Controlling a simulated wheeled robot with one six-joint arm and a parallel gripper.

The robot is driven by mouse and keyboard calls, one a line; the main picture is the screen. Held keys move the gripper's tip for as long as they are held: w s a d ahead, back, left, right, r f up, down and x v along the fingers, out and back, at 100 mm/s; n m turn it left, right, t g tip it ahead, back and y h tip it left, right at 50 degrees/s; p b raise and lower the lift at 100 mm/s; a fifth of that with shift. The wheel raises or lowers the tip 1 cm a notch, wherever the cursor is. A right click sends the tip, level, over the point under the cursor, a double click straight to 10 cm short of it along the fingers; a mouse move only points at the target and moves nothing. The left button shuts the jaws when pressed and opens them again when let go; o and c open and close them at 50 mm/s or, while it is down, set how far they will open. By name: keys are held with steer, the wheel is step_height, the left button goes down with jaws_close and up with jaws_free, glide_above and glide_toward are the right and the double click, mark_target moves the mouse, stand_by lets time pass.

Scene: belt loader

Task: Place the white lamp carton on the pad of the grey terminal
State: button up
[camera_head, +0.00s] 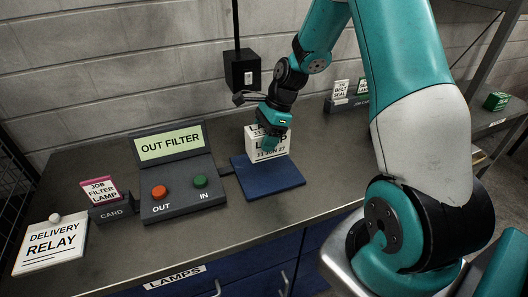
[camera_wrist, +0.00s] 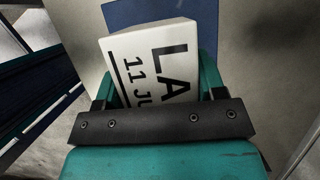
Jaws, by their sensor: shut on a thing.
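The grey terminal (camera_head: 170,200) stands left of the pad, with a screen reading "OUT FILTER", a red OUT button (camera_head: 159,192) and a green IN button (camera_head: 200,182).
A "DELIVERY RELAY" sheet (camera_head: 52,246) and a card holder (camera_head: 110,211) with a pink-edged job card (camera_head: 100,190) are at the left. A black box (camera_head: 241,70) hangs at the wall. Small labelled items (camera_head: 341,97) stand at the back right. Counter right of the pad is clear.

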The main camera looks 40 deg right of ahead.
mark_target(264, 154)
steer(key=shift+f+p, duration=0.3)
steer(key=shift+f, duration=2.75)
steer(key=shift+f, duration=0.1)
steer(key=o, duration=1)
